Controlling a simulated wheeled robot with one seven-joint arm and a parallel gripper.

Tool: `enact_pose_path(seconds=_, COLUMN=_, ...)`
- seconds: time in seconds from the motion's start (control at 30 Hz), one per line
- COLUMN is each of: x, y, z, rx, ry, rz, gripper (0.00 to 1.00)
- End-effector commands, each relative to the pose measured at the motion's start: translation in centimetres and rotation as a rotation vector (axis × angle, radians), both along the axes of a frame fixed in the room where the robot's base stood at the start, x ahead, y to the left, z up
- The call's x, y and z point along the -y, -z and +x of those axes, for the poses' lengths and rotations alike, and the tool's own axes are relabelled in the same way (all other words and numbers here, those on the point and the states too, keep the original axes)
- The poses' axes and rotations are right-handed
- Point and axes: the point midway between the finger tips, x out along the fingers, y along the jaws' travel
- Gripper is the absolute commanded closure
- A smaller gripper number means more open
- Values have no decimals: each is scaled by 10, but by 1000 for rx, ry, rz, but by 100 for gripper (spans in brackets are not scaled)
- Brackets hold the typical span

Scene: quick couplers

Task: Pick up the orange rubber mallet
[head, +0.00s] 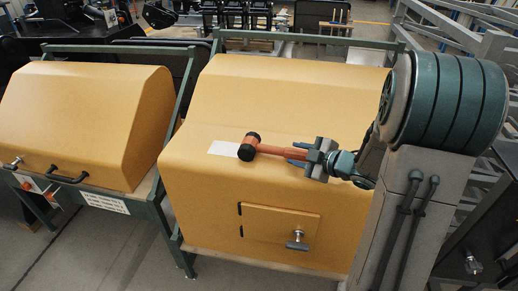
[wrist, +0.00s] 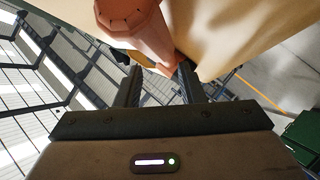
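The orange rubber mallet (head: 275,150) lies on top of the middle yellow housing, its black head to the left beside a white label and its orange handle pointing right. My gripper (head: 298,153) is at the right end of the handle, its fingers overlapping that end in the head view. In the wrist view the orange handle (wrist: 135,25) looms large at the top, with its butt close to the camera. My gripper (wrist: 160,78) shows two dark fingers apart, with open space visible between them. I cannot tell whether the fingers touch the handle.
The yellow housing (head: 240,205) has a small front hatch with a metal knob (head: 297,240). A second yellow housing (head: 85,115) stands to the left, with dark handles and an orange-handled item (head: 12,164) at its front. Green frame rails (head: 300,38) run behind. Open floor lies between the housings.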

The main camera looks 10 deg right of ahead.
Motion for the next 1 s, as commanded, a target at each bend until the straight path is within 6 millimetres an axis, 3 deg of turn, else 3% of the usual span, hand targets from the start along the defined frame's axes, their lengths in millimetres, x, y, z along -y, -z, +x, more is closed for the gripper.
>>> enact_pose_path(seconds=0.3, x=-26, y=16, z=31, rx=0, ry=-3, rz=1, gripper=65)
enact_pose_path(seconds=0.57, x=-27, y=17, z=33, rx=0, ry=-1, rz=1, gripper=65)
enact_pose_path(seconds=0.67, x=-27, y=17, z=33, rx=0, ry=-1, rz=1, gripper=90)
enact_pose_path(seconds=0.7, x=-27, y=17, z=33, rx=0, ry=-1, rz=1, gripper=94)
enact_pose_path(seconds=1.0, x=-27, y=14, z=33, rx=3, ry=0, rz=1, gripper=94)
